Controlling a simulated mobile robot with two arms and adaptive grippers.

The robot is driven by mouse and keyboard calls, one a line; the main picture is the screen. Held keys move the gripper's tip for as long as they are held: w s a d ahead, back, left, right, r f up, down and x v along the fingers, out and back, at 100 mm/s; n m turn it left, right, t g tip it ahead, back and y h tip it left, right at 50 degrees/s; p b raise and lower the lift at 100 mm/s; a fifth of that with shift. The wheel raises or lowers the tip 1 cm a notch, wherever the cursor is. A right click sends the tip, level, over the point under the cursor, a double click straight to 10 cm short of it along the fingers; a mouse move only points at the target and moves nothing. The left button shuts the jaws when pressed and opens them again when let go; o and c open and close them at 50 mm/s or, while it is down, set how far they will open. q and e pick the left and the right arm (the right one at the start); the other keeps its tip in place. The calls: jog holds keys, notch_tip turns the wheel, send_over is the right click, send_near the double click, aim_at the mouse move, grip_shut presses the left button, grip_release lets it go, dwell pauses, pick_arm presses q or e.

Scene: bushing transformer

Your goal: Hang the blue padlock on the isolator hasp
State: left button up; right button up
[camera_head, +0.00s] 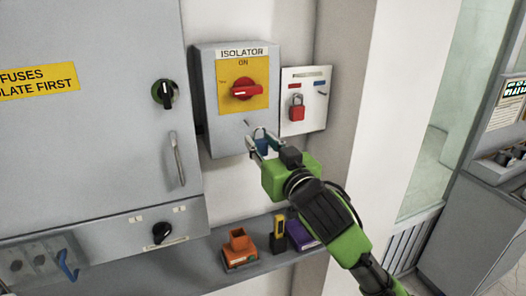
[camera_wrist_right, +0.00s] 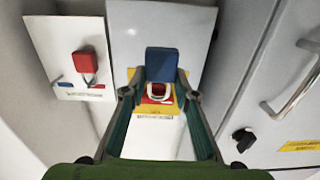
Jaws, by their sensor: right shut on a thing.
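The blue padlock (camera_head: 261,143) is between the fingers of my right gripper (camera_head: 264,146), in front of the lower right of the grey isolator box (camera_head: 222,128). In the right wrist view the padlock's blue body (camera_wrist_right: 162,63) and pale shackle (camera_wrist_right: 158,100) show between the fingertips (camera_wrist_right: 160,82). A small dark part (camera_head: 247,123), perhaps the hasp, is on the box face, just up and left of the padlock. I cannot tell whether the shackle touches it. The red rotary handle (camera_head: 245,91) sits on a yellow plate under "ON". My left gripper is not in view.
A white board (camera_head: 313,122) with a red padlock (camera_head: 296,107) is right of the isolator. The shelf (camera_head: 193,262) below holds an orange item (camera_head: 240,248), a yellow-black tool (camera_head: 278,233) and a purple item (camera_head: 302,235). A large grey cabinet (camera_head: 95,130) is left.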

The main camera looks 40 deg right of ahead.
aim_at(245, 129)
jog(key=shift+w+b, duration=0.25)
jog(key=shift+b, duration=1)
jog(key=shift+w+d, duration=0.2)
jog(key=shift+w, duration=0.25)
jog(key=shift+f+b+x, duration=0.15)
jog(key=shift+b+x, duration=0.1)
jog(key=shift+x, duration=1.15)
jog(key=shift+f+b+x, duration=0.1)
jog(key=shift+b+x, duration=0.1)
jog(key=shift+x, duration=1.2)
jog(key=shift+w+d+f, duration=0.15)
jog(key=shift+w+f, duration=0.25)
jog(key=shift+w, duration=0.15)
jog(key=o, duration=1.2)
jog(key=shift+o, duration=0.2)
jog(key=shift+f, duration=0.1)
jog(key=shift+s, duration=0.1)
